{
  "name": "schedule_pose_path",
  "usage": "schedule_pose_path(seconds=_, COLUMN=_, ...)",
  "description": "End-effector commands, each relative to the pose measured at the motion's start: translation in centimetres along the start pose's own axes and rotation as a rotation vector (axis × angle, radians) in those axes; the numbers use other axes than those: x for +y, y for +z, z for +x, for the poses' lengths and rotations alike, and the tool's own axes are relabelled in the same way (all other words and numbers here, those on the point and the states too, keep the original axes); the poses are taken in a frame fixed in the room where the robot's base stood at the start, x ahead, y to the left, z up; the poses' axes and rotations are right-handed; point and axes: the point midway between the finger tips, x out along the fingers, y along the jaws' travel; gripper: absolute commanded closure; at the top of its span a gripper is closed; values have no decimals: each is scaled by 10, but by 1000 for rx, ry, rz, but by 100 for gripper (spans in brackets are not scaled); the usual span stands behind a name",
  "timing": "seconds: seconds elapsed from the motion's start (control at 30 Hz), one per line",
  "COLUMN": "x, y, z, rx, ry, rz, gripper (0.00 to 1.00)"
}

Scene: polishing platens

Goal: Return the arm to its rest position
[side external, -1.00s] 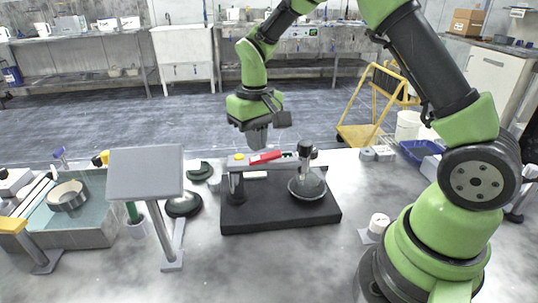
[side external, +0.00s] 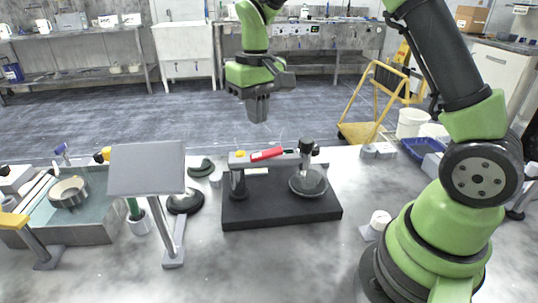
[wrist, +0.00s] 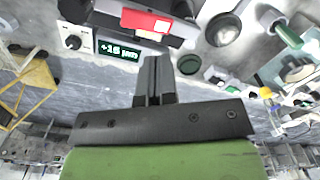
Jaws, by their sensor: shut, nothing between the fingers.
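My green arm ends in a dark grey gripper (side external: 258,117), shut and empty, hanging fingers down in the air above and behind the polishing machine (side external: 285,214). The machine has a black base, a grey crossbar with a red handle (side external: 267,154) and a yellow button, and a round platen (side external: 308,184) at its right. In the wrist view my gripper's closed fingers (wrist: 153,68) point toward the crossbar and its red part (wrist: 146,22). A small display reading "+15" and some blurred text (wrist: 119,51) shows beside them. Nothing touches the fingers.
A grey panel on a stand (side external: 147,168) rises left of the machine. A basin with a ring (side external: 68,193) sits at far left. A blue tray (side external: 422,147) and white buckets lie at right. A yellow cart (side external: 375,100) stands behind the table. The air around my gripper is clear.

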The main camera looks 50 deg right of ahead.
Motion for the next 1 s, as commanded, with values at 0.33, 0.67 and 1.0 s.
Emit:
schedule_pose_path(seconds=0.33, x=-6, y=58, z=-72, rx=182, ry=-102, rz=24, gripper=100)
schedule_pose_path(seconds=0.67, x=-3, y=158, z=-112, rx=422, ry=-263, rz=65, gripper=100)
schedule_pose_path(seconds=1.0, x=1, y=205, z=-105, rx=542, ry=-356, rz=89, gripper=100)
